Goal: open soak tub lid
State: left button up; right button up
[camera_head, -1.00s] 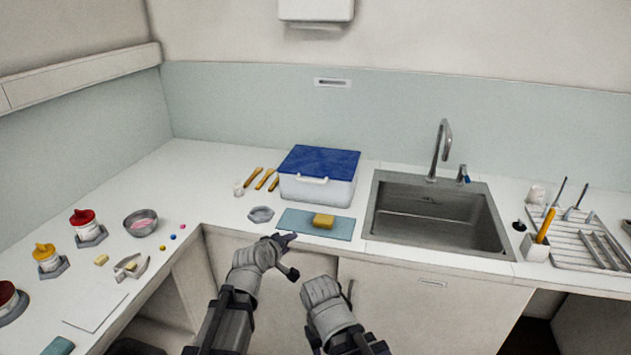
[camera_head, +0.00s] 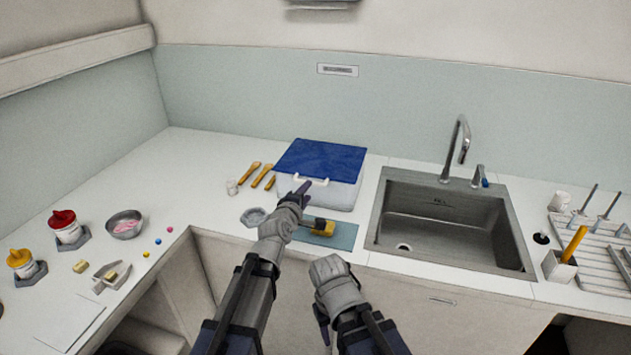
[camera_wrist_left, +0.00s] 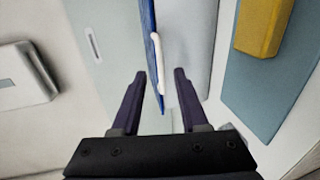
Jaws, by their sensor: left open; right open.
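The soak tub (camera_head: 325,193) is a white box on the counter with a flat blue lid (camera_head: 320,160) lying shut on it. A white handle (camera_head: 311,181) runs along the lid's front edge. My left gripper (camera_head: 312,204) is open in front of the tub, close to the handle. In the left wrist view, the handle (camera_wrist_left: 156,55) and the lid's blue edge (camera_wrist_left: 147,20) show between the open fingers (camera_wrist_left: 159,75); I cannot tell whether they touch. My right gripper (camera_head: 324,325) is open and low in front of the counter, its fingers partly hidden.
A yellow sponge (camera_head: 326,229) lies on a blue-grey mat (camera_head: 343,240) before the tub, partly behind my left gripper. Wooden-handled tools (camera_head: 262,175) lie left of the tub. A sink (camera_head: 440,215) is to its right. Cups and a bowl (camera_head: 124,226) stand at left.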

aim_at(314, 183)
pick_arm(q)
jog(key=shift+w, duration=0.1)
jog(key=b+x, duration=0.1)
jog(key=x, duration=0.6)
jog(key=shift+w+d+f+b, duration=0.1)
jog(key=shift+w+d+b, duration=0.05)
jog(key=shift+w+b, duration=0.2)
jog(key=shift+s, duration=0.1)
jog(key=shift+c, duration=0.4)
grip_shut()
dwell(0.5)
